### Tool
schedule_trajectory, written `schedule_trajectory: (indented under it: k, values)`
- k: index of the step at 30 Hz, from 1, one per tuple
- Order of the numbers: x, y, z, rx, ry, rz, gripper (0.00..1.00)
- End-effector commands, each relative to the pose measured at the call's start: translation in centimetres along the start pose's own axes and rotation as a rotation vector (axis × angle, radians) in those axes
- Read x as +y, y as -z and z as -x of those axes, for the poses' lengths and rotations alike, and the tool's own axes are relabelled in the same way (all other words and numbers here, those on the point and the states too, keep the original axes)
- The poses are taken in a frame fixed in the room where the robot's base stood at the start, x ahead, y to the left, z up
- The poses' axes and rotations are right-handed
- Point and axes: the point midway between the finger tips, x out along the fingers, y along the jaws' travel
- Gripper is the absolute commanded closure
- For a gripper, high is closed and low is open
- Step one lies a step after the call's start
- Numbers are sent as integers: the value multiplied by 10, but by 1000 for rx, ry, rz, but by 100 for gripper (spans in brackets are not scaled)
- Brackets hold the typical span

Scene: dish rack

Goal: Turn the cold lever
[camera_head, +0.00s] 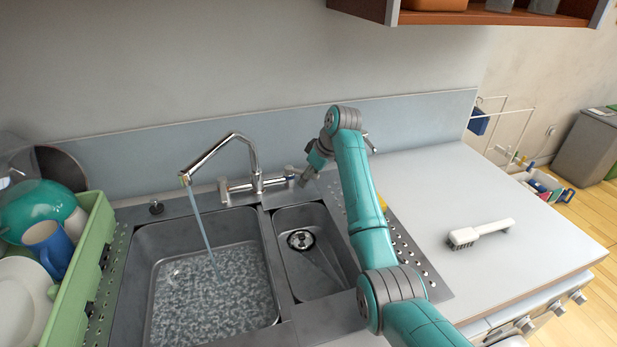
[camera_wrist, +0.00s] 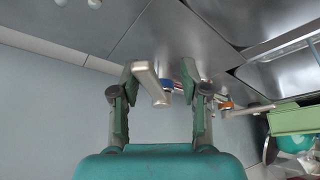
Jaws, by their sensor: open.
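A chrome tap (camera_head: 256,160) stands behind the sink, its spout running water into the left basin. Its right-hand lever (camera_head: 290,171) is beside my gripper (camera_head: 312,168). In the wrist view, my gripper (camera_wrist: 160,75) is open, its two green-grey fingers pointing at the tap. A silver lever (camera_wrist: 150,82) shows between the fingertips, nearer the left finger, with a small blue mark (camera_wrist: 176,63) by it. I cannot tell whether a finger touches it. An orange mark (camera_wrist: 226,104) lies farther right, on the tap's other side.
The left basin (camera_head: 150,232) holds rippling water; the small right basin (camera_head: 317,265) looks empty. A green dish rack (camera_head: 90,245) with crockery stands at left. A shelf (camera_head: 460,17) hangs overhead.

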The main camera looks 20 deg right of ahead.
Motion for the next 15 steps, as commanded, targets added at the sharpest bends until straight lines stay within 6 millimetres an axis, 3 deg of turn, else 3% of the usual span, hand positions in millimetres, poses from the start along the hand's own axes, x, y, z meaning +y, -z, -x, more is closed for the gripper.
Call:
schedule_trajectory:
  k: [15]
  values:
    - [0, 0, 15, 0, 0, 0, 55]
